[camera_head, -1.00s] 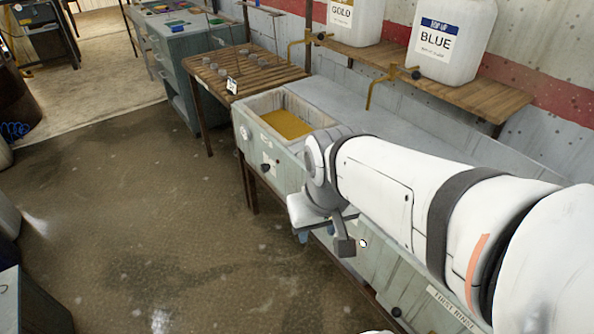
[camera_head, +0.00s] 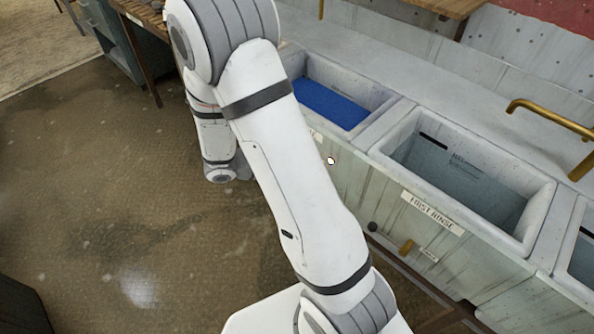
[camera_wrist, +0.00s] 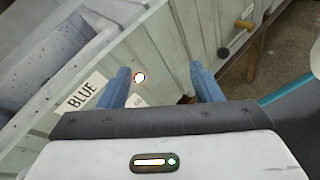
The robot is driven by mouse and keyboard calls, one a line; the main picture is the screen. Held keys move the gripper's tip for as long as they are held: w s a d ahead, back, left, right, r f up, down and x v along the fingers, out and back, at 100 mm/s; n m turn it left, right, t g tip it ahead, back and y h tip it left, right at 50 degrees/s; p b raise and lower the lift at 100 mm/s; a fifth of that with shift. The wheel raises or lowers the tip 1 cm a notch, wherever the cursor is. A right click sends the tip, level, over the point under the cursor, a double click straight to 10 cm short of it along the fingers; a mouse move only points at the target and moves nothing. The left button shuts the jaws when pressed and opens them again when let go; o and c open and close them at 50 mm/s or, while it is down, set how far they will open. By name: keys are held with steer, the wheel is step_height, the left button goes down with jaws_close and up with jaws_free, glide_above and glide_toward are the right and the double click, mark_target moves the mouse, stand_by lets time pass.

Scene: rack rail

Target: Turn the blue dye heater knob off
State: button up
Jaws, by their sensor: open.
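No other knob on the blue panel shows clearly. My gripper (camera_wrist: 162,78) is open, its two blue fingers apart and pointing at the panel; nothing is visibly held. My arm hides it in the head view.
The first rinse basin (camera_head: 394,148) stands right of the blue vat. Below its label are a dark knob (camera_head: 373,227) and a brass handle (camera_head: 407,246). A brass tap (camera_head: 545,113) reaches over the basins. The wet floor (camera_head: 110,200) at left is clear.

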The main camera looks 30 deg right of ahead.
steer(key=w+a+f+n+t+h+b, duration=0.1)
steer(key=w+f+n+t+h+b, duration=0.1)
steer(key=w+f+n+t, duration=0.45)
steer(key=w+a+f+n+t+h+b, duration=0.1)
steer(key=a+f+n+t+b, duration=0.15)
steer(key=f, duration=0.65)
steer(key=w+d+n, duration=0.1)
steer(key=w+d, duration=0.1)
steer(key=d, duration=0.5)
steer(key=shift+w+d, duration=0.25)
steer(key=shift+d, duration=0.15)
steer(key=shift+r, duration=0.1)
steer(key=shift+c, duration=0.5)
